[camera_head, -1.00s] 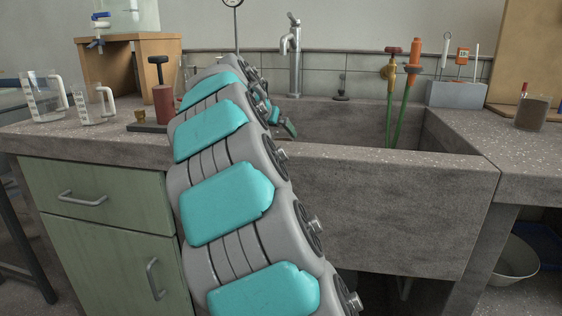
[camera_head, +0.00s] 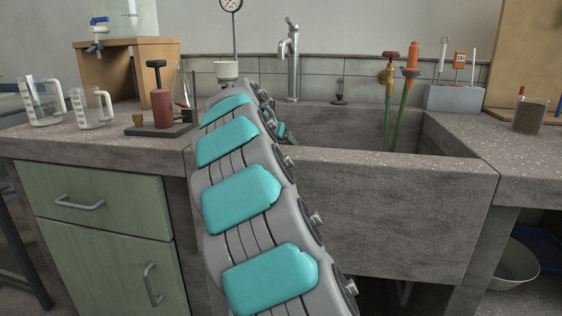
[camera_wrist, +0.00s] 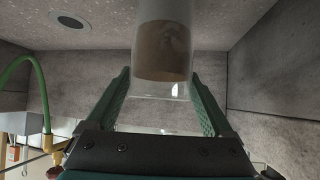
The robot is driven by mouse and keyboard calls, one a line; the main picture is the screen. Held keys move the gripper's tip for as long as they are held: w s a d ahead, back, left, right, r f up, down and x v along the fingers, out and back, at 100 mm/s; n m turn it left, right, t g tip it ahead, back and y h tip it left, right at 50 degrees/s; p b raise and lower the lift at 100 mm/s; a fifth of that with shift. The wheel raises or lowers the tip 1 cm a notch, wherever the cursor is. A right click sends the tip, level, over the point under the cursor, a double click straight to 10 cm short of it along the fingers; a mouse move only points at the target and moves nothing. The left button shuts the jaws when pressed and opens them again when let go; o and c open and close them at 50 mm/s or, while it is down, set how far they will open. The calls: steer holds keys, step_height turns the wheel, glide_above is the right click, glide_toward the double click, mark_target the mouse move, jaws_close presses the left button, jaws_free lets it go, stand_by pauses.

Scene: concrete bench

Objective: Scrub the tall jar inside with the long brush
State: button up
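In the wrist view a clear tall jar (camera_wrist: 163,52) with brown residue inside lies between my gripper's (camera_wrist: 162,75) two green fingers. The jar's edges are close to both fingertips; I cannot tell whether they touch. Its upper end runs out of the picture. In the head view my arm reaches into the sink, and the gripper is mostly hidden behind it. A grey holder (camera_head: 455,98) on the right back of the bench carries several upright thin tools; I cannot tell which, if any, is the long brush.
Stone walls of the sink (camera_head: 390,205) surround the gripper; a round drain (camera_wrist: 70,20) shows in its floor. The tap (camera_head: 292,60) and green hoses (camera_head: 390,122) stand behind. A brown-filled glass (camera_head: 530,116) is at right; beakers (camera_head: 45,102) and a red-bodied tool (camera_head: 161,108) are at left.

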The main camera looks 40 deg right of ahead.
jaws_close()
stand_by(0.4)
steer(key=shift+r, duration=0.1)
